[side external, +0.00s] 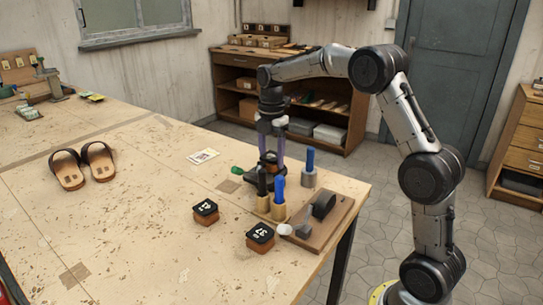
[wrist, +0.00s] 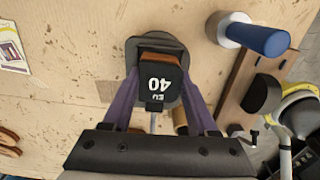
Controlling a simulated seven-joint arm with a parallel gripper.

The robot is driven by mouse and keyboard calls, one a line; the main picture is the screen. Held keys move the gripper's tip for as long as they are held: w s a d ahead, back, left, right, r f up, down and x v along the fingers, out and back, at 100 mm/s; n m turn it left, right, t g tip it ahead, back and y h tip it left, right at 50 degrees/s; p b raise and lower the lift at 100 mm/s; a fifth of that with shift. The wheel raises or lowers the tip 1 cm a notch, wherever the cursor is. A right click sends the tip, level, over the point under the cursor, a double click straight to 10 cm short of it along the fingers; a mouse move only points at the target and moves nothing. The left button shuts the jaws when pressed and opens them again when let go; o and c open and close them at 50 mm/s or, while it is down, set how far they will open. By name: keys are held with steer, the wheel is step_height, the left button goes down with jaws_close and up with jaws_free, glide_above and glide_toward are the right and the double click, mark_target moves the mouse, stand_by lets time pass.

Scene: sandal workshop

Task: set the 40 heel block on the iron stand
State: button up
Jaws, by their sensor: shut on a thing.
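The 40 heel block (wrist: 160,82) has a black top marked "EU 40", upside down in the wrist view, and a brown edge. My gripper (wrist: 161,74) is shut on it, with a purple finger on each side. The dark grey iron stand (wrist: 150,45) shows beneath and beyond the block in the wrist view. In the side view my gripper (side external: 270,157) points down over the stand (side external: 263,180), with the block (side external: 269,159) small and partly hidden between the fingers. I cannot tell whether the block touches the stand.
Two other black-topped heel blocks (side external: 205,211) (side external: 260,237) lie nearer the front. Blue-handled tools (side external: 279,190) (side external: 309,162) and a wooden board with a black wheel (side external: 323,205) crowd the right. Sandals (side external: 84,165) and a card (side external: 203,156) lie left. The table's middle left is clear.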

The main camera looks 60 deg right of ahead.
steer(key=shift+f, duration=0.25)
steer(key=o, duration=1.5)
steer(key=shift+o, duration=0.2)
steer(key=shift+r, duration=3.5)
